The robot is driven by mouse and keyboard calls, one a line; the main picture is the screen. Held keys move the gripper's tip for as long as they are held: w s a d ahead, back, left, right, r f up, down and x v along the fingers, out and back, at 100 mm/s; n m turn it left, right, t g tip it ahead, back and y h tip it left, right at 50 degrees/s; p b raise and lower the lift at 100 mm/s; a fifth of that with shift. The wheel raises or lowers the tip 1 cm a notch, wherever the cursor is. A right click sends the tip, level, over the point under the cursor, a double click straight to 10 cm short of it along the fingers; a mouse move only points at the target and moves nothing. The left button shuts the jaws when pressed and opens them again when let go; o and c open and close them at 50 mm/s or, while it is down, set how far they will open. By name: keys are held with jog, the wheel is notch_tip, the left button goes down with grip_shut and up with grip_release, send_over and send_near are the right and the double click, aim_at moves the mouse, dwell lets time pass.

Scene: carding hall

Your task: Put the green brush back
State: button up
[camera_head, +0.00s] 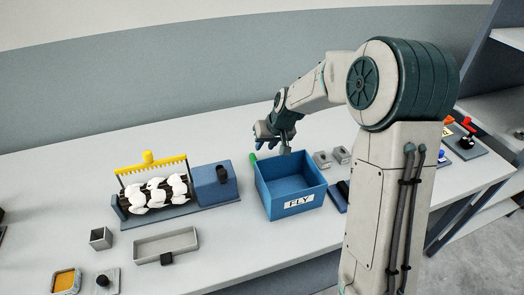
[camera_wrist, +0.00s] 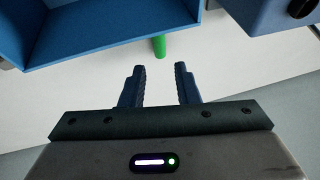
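The green brush shows only as a short green handle end. In the wrist view the green brush (camera_wrist: 159,46) lies on the table just beyond my fingertips, its far part hidden at the blue bin. In the head view the green brush (camera_head: 253,158) shows at the back left corner of the blue bin (camera_head: 297,201), which is labelled FLY. My gripper (camera_wrist: 159,68) is open and empty, with the brush end in line with the gap between its fingers. In the head view my gripper (camera_head: 259,146) is behind the bin, low near the table's back.
A blue box (camera_head: 214,186) with a black knob stands left of the bin, joined to a roller with white tufts (camera_head: 156,193) and a yellow comb. A grey tray (camera_head: 165,243) lies in front. Grey blocks (camera_head: 322,160) stand right of the bin. The table's front middle is clear.

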jog(key=s+d+r+h, duration=0.1)
jog(key=s+d+r, duration=0.2)
jog(key=s, duration=0.7)
jog(key=s+d+r+m+h, duration=0.1)
jog(key=s+d+r, duration=0.3)
jog(key=s, duration=0.6)
jog(key=s+d+r+m+h, duration=0.1)
jog(key=s+d+r, duration=0.2)
jog(key=s, duration=0.7)
jog(key=shift+s+d+r+g, duration=0.3)
jog(key=shift+s+d+r, duration=0.1)
jog(key=shift+o, duration=0.8)
jog(key=shift+a, duration=0.15)
